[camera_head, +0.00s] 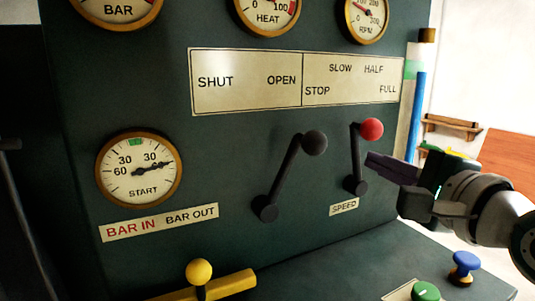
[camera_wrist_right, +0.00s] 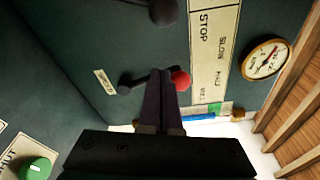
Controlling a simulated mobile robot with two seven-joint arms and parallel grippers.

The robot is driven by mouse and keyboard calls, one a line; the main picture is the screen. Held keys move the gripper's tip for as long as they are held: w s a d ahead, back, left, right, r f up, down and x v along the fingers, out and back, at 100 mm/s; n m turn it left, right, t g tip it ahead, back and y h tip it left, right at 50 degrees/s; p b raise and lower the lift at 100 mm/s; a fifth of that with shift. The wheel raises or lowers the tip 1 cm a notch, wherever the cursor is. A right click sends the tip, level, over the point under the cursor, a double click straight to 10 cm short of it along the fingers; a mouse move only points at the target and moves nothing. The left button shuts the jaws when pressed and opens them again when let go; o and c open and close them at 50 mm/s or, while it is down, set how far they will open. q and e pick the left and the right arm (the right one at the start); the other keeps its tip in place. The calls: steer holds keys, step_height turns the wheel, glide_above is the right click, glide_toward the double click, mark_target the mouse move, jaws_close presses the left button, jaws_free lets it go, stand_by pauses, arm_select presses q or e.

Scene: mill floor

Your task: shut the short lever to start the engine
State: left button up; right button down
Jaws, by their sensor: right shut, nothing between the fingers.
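A lever with a black knob (camera_head: 314,143) stands under the SHUT/OPEN half of the label plate (camera_head: 245,82); it leans right, toward the OPEN side. A lever with a red knob (camera_head: 371,129), marked SPEED, stands to its right and is nearly upright. The black knob (camera_wrist_right: 163,12) is cut off at the top of the wrist view. My right gripper (camera_head: 372,162) is shut and empty, its dark fingers pointing left just beside the red-knob lever. In the wrist view its fingers (camera_wrist_right: 168,88) overlap part of that lever, close to the red knob (camera_wrist_right: 180,79); contact is unclear. My left gripper is out of view.
A START gauge (camera_head: 138,171) is at the panel's left, above a BAR IN/BAR OUT label (camera_head: 160,223). Green (camera_head: 425,292) and blue (camera_head: 464,266) knobs are at the lower right. Space before the black-knob lever looks clear.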

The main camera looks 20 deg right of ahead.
steer(key=w+a, duration=0.3)
steer(key=w, duration=0.3)
steer(key=shift+w+a+r+p, duration=0.25)
steer(key=shift+r+p, duration=0.1)
